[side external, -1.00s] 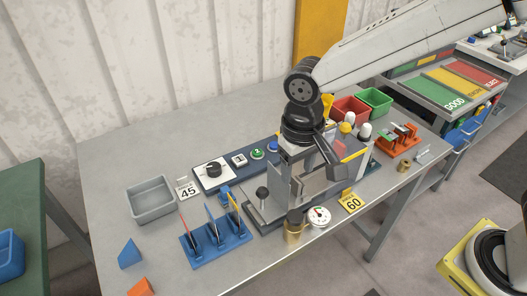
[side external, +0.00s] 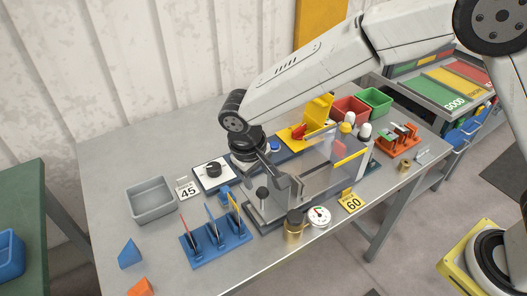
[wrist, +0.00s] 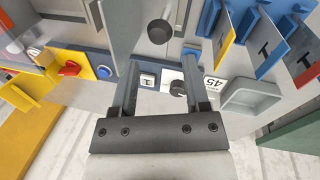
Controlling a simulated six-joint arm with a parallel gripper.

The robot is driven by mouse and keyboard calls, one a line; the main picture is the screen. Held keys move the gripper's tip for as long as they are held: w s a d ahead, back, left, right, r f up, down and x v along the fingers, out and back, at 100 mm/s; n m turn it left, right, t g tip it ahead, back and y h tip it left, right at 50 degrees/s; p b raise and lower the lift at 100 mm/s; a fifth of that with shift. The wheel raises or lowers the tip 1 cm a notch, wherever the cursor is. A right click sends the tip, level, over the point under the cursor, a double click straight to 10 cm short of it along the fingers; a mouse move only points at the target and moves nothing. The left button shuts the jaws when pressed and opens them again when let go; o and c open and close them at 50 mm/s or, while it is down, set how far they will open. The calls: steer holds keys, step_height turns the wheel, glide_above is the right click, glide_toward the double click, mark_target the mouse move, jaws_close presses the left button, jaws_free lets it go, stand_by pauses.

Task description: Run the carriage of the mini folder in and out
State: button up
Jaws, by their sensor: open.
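The mini folder (side external: 318,178) is a grey machine with a clear guard and a yellow strip, in the middle of the bench. A black ball knob on a post (side external: 262,193) stands at its left front, on a grey plate that appears to be its carriage. My gripper (side external: 282,180) is over the left part of the folder, behind and right of the knob. In the wrist view my gripper (wrist: 162,64) is open and empty. The knob (wrist: 160,32) shows beyond the fingertips, roughly in line with the gap, and apart from them. My gripper hides part of the folder.
A control strip with a black dial (side external: 212,169) lies behind. A blue rack (side external: 216,249) with upright pieces and a grey tray (side external: 151,204) are left. A round gauge (side external: 319,216) and brass cup (side external: 293,231) stand in front.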

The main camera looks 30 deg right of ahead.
mark_target(261, 189)
steer(key=shift+w+d+f, duration=0.1)
steer(key=shift+d+f, duration=0.15)
steer(key=shift+f, duration=1)
steer(key=shift+d+f, duration=0.25)
steer(key=shift+f, duration=1.05)
steer(key=shift+w+d+f, duration=0.1)
steer(key=shift+d+f, duration=0.15)
steer(key=shift+f, duration=1)
steer(key=shift+c, duration=0.2)
jaws_close()
